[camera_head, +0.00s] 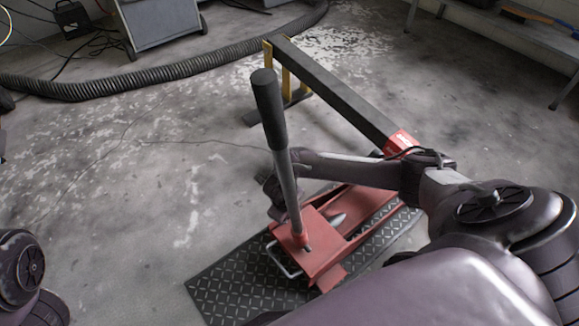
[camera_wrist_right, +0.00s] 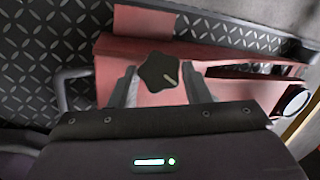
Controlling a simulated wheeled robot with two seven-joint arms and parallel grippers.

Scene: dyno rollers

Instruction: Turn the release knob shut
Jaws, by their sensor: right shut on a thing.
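The release knob (camera_wrist_right: 156,70) is dark and star-shaped, with a pale line pointing to the lower right, in the right wrist view. It sits on the red floor jack (camera_wrist_right: 120,52). My right gripper (camera_wrist_right: 160,84) has one finger on each side of the knob and is shut on it. In the head view the jack (camera_head: 318,262) has an upright, slightly tilted handle (camera_head: 270,110) with a black grip. My right gripper (camera_head: 272,192) is partly behind the handle there, and the knob is hidden. Only part of my left arm shows at the lower left; its gripper is out of view.
The jack stands on a dark diamond-plate mat (camera_head: 222,290). A long dark beam (camera_head: 335,92) with yellow supports lies beyond it. A ribbed hose (camera_head: 160,77) and a grey cabinet (camera_head: 162,22) are at the back. The floor (camera_head: 110,210) to the left is clear.

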